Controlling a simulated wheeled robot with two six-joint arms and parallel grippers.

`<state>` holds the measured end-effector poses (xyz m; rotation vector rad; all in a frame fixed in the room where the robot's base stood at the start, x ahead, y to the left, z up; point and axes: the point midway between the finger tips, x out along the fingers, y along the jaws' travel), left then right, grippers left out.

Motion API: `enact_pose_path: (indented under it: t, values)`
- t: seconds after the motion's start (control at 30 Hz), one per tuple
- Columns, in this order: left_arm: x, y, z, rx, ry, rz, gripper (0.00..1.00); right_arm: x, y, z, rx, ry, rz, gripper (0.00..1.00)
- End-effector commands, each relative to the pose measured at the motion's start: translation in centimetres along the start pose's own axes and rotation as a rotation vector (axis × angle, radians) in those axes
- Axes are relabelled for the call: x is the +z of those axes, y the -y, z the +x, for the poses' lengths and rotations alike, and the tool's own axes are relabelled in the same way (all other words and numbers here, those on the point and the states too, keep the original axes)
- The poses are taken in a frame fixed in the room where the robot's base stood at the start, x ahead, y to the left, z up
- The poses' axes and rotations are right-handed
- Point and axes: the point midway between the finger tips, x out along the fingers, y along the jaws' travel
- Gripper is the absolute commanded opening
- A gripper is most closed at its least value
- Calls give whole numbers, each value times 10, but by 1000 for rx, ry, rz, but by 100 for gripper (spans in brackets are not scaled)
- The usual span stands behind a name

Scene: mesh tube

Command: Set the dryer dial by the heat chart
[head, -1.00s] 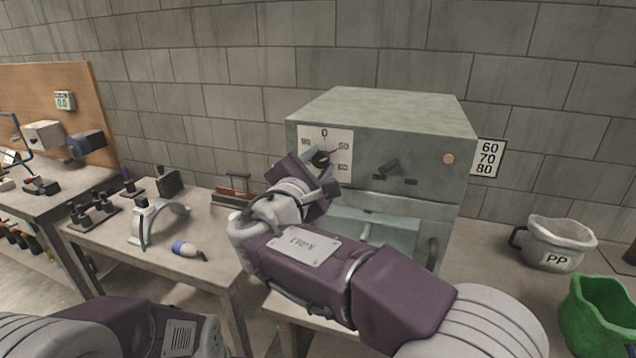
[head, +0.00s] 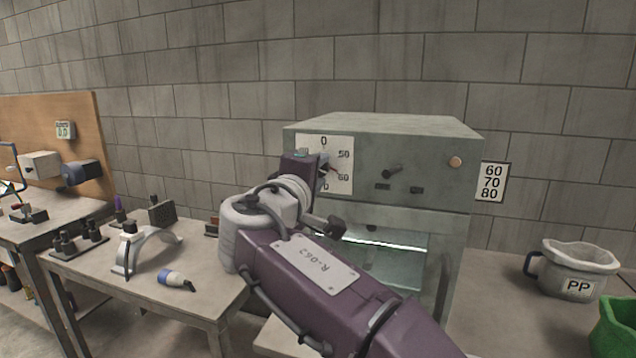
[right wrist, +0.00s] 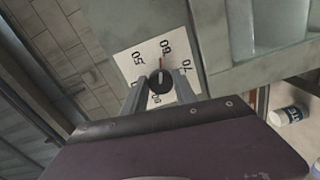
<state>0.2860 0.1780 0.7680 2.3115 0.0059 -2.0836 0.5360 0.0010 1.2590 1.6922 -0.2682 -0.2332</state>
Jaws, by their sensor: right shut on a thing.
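The dryer (head: 430,140) is a grey-green metal box on a table by the wall. Its white dial plate (head: 347,150) carries numbers, with 50 and 60 showing at the right. My right gripper (head: 325,168) is at the plate and partly hides it. In the right wrist view its two fingers are closed on the sides of the black dial knob (right wrist: 160,82). The red pointer (right wrist: 162,62) points toward 60. A white card (head: 491,181) reading 60, 70, 80 is on the wall right of the dryer. My left gripper is out of view.
A white pot marked PP (head: 579,270) and a green container (head: 614,325) stand at the right. A switch (head: 393,171) and an orange lamp (head: 455,162) are on the dryer front. The left table (head: 205,290) holds an arched part and a bulb-like tool.

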Motion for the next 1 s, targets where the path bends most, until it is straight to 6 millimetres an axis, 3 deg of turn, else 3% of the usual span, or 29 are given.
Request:
enact_pose_path:
  t: [0.3, 0.9, 0.93, 1.0]
  values:
    - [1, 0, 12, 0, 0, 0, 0, 0, 2, 0, -1, 0, 130, 0]
    - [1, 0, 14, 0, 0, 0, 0, 0, 1, 0, -1, 0, 163, 0]
    - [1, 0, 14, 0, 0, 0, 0, 0, 1, 0, -1, 0, 163, 39]
    - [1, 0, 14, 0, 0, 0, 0, 0, 1, 0, -1, 0, 162, 55]
